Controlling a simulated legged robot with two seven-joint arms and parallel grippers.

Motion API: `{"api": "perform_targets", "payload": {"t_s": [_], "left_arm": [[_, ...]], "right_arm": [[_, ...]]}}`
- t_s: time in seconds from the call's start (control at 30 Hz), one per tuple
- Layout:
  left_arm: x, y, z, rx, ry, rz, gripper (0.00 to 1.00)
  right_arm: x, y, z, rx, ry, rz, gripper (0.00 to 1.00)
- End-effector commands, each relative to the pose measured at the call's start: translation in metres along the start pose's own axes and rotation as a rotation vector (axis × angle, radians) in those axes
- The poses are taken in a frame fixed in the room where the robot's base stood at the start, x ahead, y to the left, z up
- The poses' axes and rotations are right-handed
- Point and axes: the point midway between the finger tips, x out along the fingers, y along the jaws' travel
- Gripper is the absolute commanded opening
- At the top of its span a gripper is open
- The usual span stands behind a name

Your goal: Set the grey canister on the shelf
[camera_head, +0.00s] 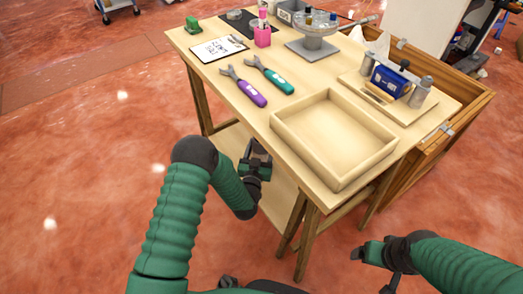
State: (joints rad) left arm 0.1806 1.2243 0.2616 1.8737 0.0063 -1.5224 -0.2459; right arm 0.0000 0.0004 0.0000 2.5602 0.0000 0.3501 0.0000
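A small grey upright cylinder (421,92), which may be the grey canister, stands at the right end of a raised wooden board on the table. A similar grey cylinder (367,65) stands at the board's far end, so I cannot tell which is meant. The lower shelf (277,203) shows under the tabletop, partly hidden by my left arm. My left gripper (257,150) is beside the table's front edge, over the lower shelf in the picture, with its fingers apart and empty. My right gripper (358,253) is low at the lower right, away from the table; its fingers are unclear.
An empty wooden tray (333,179) fills the near right of the tabletop. Purple (250,92) and teal (275,79) handled tools lie left of it. A blue device (389,81) sits between the cylinders. A round stand (312,44), pink cup (262,37) and clipboard (217,49) are farther back.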

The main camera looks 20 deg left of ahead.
Motion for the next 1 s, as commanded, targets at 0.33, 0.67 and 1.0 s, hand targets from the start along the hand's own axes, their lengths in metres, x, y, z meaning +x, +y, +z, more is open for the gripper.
{"api": "perform_targets", "payload": {"t_s": [0.33, 0.67, 1.0], "left_arm": [[-0.001, 0.000, 0.001, 0.000, -0.006, 0.000, 0.83], [-0.009, 0.000, -0.002, 0.000, -0.006, 0.000, 0.83], [-0.092, 0.001, -0.004, 0.000, -0.011, 0.002, 0.83]], "right_arm": [[-0.002, 0.000, -0.001, 0.000, 0.001, 0.000, 0.83], [-0.008, 0.000, -0.002, 0.000, 0.001, 0.000, 0.83], [-0.043, 0.000, -0.010, 0.000, 0.001, 0.000, 0.83]]}}
